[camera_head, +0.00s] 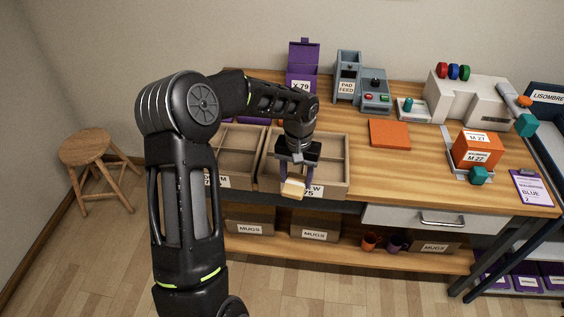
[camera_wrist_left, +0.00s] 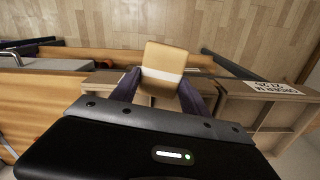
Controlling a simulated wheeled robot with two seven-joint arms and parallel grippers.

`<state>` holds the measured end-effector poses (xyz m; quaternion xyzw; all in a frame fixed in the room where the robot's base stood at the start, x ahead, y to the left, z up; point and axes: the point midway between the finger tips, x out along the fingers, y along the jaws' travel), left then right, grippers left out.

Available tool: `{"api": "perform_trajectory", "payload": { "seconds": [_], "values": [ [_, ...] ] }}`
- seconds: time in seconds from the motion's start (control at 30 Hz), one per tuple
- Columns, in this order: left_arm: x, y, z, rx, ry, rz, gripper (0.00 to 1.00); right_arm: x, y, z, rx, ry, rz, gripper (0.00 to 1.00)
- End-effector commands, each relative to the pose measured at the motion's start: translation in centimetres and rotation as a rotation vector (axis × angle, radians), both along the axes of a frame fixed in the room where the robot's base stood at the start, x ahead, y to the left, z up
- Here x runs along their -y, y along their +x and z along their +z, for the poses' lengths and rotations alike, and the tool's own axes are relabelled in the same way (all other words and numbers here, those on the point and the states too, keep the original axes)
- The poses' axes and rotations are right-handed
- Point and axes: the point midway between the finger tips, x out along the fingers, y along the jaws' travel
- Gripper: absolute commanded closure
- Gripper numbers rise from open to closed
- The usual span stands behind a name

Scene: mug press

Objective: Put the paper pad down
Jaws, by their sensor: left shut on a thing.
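My left gripper (camera_head: 297,183) comes in from the left and points down at the front edge of the open divided box at the table's front. It is shut on the paper pad (camera_head: 292,189), a small cream block with a pale band. In the left wrist view the pad (camera_wrist_left: 163,62) sits between the two dark fingers of the gripper (camera_wrist_left: 163,84), with floor showing beyond it. The pad is held near the box's front wall and partly covers its label. I cannot tell whether it touches the wall. My right gripper is not in view.
Two open divided cardboard boxes stand at the table's front, the right one (camera_head: 333,180) under my arm. An orange mat (camera_head: 389,134) lies to its right. A grey pad feed unit (camera_head: 347,77), a white press (camera_head: 468,97) and an orange M 27 box (camera_head: 476,150) stand farther back and right.

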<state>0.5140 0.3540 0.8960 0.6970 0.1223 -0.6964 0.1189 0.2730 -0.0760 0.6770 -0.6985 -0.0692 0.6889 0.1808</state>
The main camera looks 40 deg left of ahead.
Motion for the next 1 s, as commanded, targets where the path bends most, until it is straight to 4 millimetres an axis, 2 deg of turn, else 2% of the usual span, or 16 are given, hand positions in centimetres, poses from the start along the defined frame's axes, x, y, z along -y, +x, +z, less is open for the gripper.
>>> {"api": "perform_trajectory", "payload": {
  "seconds": [0.4,0.53,0.63,1.0],
  "values": [
    [11.6,-1.9,-6.2,-0.006,-0.003,-0.256,0.84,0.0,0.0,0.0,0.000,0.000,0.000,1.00],
    [14.6,-2.6,-7.8,-0.004,-0.005,-0.324,0.84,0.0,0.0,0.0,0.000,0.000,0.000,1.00],
    [15.5,-2.7,-8.2,-0.001,-0.006,-0.341,0.84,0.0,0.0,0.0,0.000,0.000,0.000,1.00],
    [15.5,-2.7,-8.2,0.001,-0.004,-0.343,0.84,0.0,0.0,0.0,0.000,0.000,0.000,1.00]
  ]
}}
